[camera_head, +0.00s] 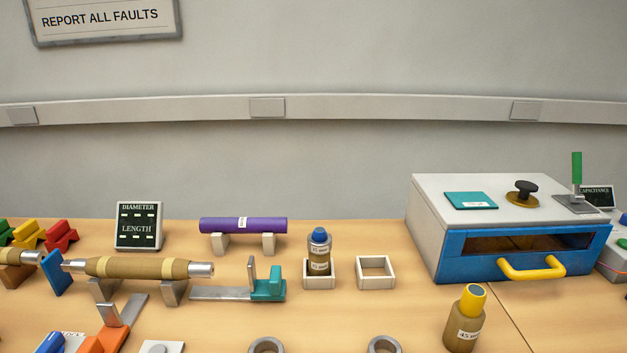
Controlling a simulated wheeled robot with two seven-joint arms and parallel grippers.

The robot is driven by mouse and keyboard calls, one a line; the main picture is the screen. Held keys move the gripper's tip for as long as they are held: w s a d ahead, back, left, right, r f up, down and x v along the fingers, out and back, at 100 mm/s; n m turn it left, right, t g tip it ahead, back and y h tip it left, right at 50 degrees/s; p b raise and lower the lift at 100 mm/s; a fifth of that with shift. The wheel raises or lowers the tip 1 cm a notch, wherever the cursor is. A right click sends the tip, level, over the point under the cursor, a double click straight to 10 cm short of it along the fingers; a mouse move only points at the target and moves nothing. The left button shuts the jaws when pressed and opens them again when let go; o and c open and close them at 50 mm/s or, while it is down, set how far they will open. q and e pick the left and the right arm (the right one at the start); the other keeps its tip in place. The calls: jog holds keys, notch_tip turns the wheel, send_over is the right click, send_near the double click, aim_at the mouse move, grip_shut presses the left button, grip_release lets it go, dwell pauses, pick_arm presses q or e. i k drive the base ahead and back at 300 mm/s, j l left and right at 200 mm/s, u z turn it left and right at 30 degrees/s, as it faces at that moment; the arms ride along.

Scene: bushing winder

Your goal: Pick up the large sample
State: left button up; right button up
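No object carries a readable label saying large sample. A long tan cylinder with silver ends (137,267) lies on two grey V-shaped supports (174,291) at the left. Part of a similar tan cylinder (18,256) shows at the left edge, cut off by the frame. A purple cylinder (243,225) with a small white label lies on two pale supports further back. Neither of my grippers is in view.
A blue-capped bottle (319,250) stands in a white square holder beside an empty holder (376,259). A yellow-capped bottle (465,318) stands front right. A grey box with a yellow handle (532,268) fills the right. A teal-ended metal gauge (268,289) sits near the tan cylinder.

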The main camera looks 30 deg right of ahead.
aim_at(468, 315)
jog(key=z, duration=2)
